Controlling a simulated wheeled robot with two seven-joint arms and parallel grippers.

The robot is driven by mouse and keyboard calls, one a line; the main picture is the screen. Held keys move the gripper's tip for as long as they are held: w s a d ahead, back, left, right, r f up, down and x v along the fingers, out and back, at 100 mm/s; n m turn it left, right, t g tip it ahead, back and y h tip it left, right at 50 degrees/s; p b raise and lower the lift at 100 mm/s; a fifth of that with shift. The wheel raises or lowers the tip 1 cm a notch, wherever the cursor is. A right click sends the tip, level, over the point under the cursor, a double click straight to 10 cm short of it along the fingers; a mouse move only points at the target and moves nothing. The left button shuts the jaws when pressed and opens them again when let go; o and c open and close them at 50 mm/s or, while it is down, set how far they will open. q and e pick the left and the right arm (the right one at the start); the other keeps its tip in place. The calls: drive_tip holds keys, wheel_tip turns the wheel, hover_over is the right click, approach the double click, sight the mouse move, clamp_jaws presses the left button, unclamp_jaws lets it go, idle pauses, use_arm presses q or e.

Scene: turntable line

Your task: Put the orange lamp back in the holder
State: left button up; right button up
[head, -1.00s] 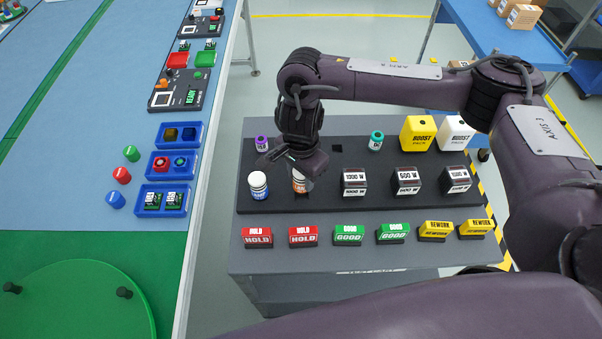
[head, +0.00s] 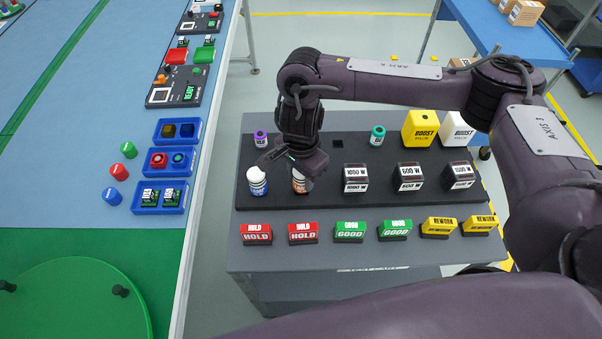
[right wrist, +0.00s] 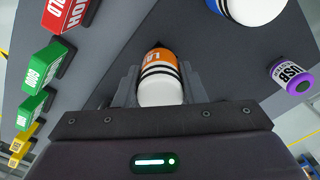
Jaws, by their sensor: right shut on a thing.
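The orange lamp (head: 300,184) has an orange body with dark bands and a white end. It is at the front left of the black holder board (head: 322,203), just right of the blue lamp (head: 257,182). My right gripper (head: 298,170) is above it and partly hides it. In the right wrist view the fingers are shut on the orange lamp (right wrist: 161,80), one on each side, with its white end toward the palm. I cannot tell whether its lower end sits fully in the board. My left gripper is not in view.
Black-topped blocks (head: 356,179) stand right of the lamp. A purple-capped bottle (head: 260,140) and a teal-capped bottle (head: 377,136) stand behind. Red, green and yellow signs (head: 350,231) line the cart's front. The blue line table (head: 60,190) is at the left.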

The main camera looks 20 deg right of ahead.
drive_tip(key=shift+f+b, duration=0.35)
drive_tip(key=shift+f, duration=0.05)
drive_tip(key=o, duration=1.1)
drive_tip(key=shift+o, duration=0.2)
drive_tip(key=shift+r, duration=0.1)
wheel_tip(320, 180, up, 8)
drive_tip(key=shift+f, duration=0.15)
drive_tip(key=shift+s, duration=0.1)
